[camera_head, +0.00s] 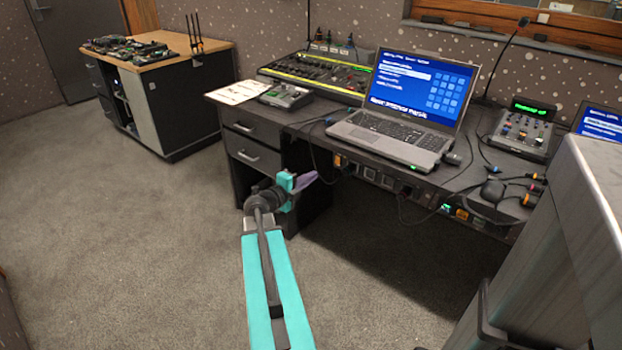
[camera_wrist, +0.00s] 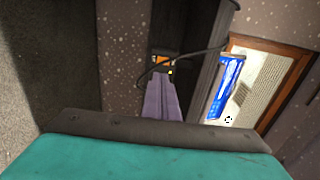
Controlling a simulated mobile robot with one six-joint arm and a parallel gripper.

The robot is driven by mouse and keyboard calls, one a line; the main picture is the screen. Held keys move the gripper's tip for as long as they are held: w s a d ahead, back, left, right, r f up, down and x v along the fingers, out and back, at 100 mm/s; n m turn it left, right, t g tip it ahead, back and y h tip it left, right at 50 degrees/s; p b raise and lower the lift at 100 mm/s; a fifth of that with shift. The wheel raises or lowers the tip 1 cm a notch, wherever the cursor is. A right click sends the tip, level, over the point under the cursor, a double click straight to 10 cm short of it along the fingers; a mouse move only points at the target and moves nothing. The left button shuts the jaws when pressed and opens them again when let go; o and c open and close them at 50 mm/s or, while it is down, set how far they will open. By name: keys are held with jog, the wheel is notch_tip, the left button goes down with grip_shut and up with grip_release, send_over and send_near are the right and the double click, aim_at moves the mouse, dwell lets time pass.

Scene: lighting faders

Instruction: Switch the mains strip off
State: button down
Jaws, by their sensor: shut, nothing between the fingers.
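The mains strip (camera_head: 387,180) runs along the front edge of the dark desk, below the laptop, with several sockets and plugs in it. An orange part (camera_head: 339,160) shows at its left end, and a green light and an orange part show further right. My gripper (camera_head: 311,177) is shut and empty, just left of and in front of the strip's left end. In the wrist view the purple fingers (camera_wrist: 160,86) are together and point at an orange part (camera_wrist: 161,62) with dark surroundings. I cannot tell whether the fingertips touch it, or how the switch is set.
A laptop (camera_head: 407,107), a mixing desk (camera_head: 317,76) and a small fader box (camera_head: 521,133) stand on the desk. Cables hang before the strip, and one (camera_wrist: 190,54) crosses near the fingertips. A grey metal cabinet (camera_head: 560,245) stands at right. The floor at left is clear.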

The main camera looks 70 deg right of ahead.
aim_at(336, 162)
jog(key=b+x, duration=0.2)
jog(key=x, duration=1)
jog(key=shift+d, duration=0.15)
jog(key=shift+s+d, duration=0.1)
jog(key=shift+d, duration=0.05)
